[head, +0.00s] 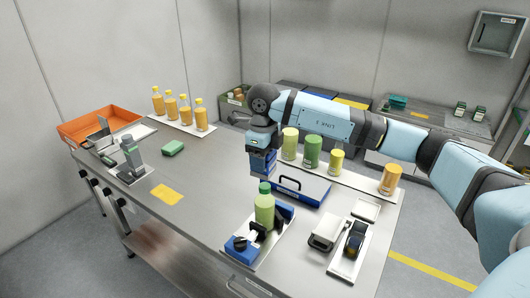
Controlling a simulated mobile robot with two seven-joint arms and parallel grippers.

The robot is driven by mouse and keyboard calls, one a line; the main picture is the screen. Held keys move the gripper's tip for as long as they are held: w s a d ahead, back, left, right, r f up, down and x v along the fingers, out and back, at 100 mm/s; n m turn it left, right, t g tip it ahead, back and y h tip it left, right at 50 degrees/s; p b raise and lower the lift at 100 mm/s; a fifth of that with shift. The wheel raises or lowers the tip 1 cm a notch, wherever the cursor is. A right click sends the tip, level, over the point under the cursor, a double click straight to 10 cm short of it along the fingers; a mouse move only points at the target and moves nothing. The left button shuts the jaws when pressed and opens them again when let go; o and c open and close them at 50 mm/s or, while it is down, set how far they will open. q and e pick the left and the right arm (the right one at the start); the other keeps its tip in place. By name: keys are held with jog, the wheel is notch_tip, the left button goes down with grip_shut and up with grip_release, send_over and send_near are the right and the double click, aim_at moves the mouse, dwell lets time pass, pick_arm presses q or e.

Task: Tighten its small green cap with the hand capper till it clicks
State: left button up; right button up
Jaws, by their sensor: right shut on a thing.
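A light green bottle (264,211) stands upright in a blue and black holder on a pale plate at the front of the table. Its small green cap (264,188) sits on top. My right gripper (262,153) points down above and slightly behind the bottle. It is shut on a blue tool (262,166), which looks like the hand capper; the fingers hide part of it. The tool's lower end is close to the cap, and I cannot tell whether they touch. My left gripper is not in view.
A blue case (307,192) with a black handle lies behind the bottle. A white device (327,232) and a black device (354,239) are to the right. Several green and yellow containers stand behind. An orange tray (85,127) is at the far left; the left-middle table is mostly clear.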

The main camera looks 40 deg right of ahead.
aim_at(265, 186)
jog(key=shift+d+r+m, duration=0.2)
jog(key=shift+d+m, duration=0.05)
jog(key=shift+m, duration=0.35)
jog(key=shift+f, duration=0.1)
jog(key=shift+f+b, duration=1.2)
jog(key=shift+f, duration=0.95)
jog(key=shift+f+b, duration=1.05)
jog(key=shift+f, duration=0.1)
